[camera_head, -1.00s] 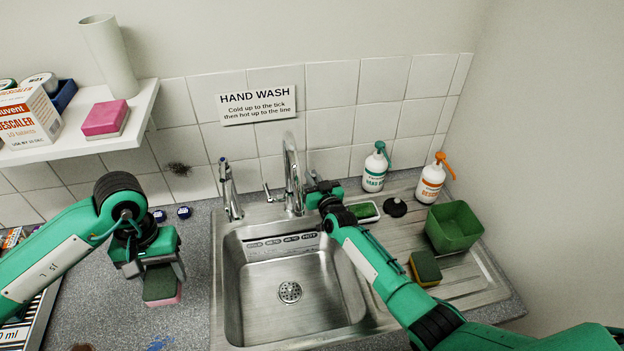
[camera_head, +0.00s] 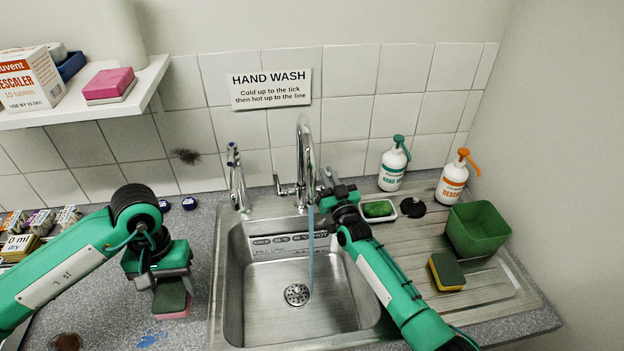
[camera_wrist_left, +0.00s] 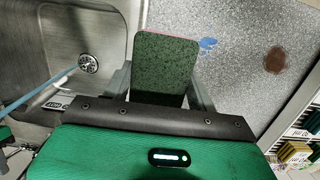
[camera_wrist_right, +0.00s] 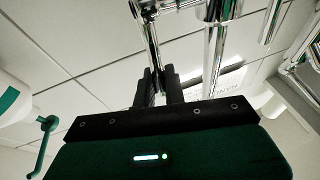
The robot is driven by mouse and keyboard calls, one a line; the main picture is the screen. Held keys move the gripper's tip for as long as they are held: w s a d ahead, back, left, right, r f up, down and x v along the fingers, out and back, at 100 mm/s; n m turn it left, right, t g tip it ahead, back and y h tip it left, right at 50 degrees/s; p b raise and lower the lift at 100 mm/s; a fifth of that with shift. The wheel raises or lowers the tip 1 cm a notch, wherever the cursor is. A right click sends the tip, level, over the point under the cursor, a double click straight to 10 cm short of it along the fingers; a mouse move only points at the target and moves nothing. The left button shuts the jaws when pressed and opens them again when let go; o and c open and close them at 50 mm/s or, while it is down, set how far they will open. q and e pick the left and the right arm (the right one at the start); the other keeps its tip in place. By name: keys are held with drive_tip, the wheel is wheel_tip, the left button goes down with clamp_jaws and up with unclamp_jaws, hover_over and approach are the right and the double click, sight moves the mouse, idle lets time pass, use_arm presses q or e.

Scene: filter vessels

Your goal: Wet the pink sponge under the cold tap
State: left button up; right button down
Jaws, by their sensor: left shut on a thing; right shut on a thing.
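The pink sponge (camera_head: 173,313), with a dark green scouring top, is gripped by my left gripper (camera_head: 170,284) over the counter, left of the sink (camera_head: 262,312). Its green face also shows in the left wrist view (camera_wrist_left: 165,65). My right gripper (camera_head: 330,190) is shut on a lever at the right side of the chrome mixer tap (camera_head: 304,150); a chrome bar shows between its fingers in the right wrist view (camera_wrist_right: 160,85). A thin blue water stream (camera_head: 311,252) falls from the spout into the sink. The sponge is apart from the stream.
A smaller tap (camera_head: 236,180) stands left of the mixer. Right of the sink are soap bottles (camera_head: 393,165), a green tub (camera_head: 478,228) and a yellow-green sponge (camera_head: 446,272). Another pink sponge (camera_head: 109,84) lies on the shelf. The sink bowl is free of objects.

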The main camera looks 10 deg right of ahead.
drive_tip(key=c, duration=1.6)
unclamp_jaws()
drive_tip(key=shift+o, duration=0.2)
use_arm(q)
drive_tip(key=shift+f+b, duration=0.85)
drive_tip(key=shift+b, duration=0.05)
drive_tip(key=shift+f, duration=0.2)
use_arm(e)
drive_tip(key=v, duration=0.7)
drive_tip(key=shift+s, duration=0.2)
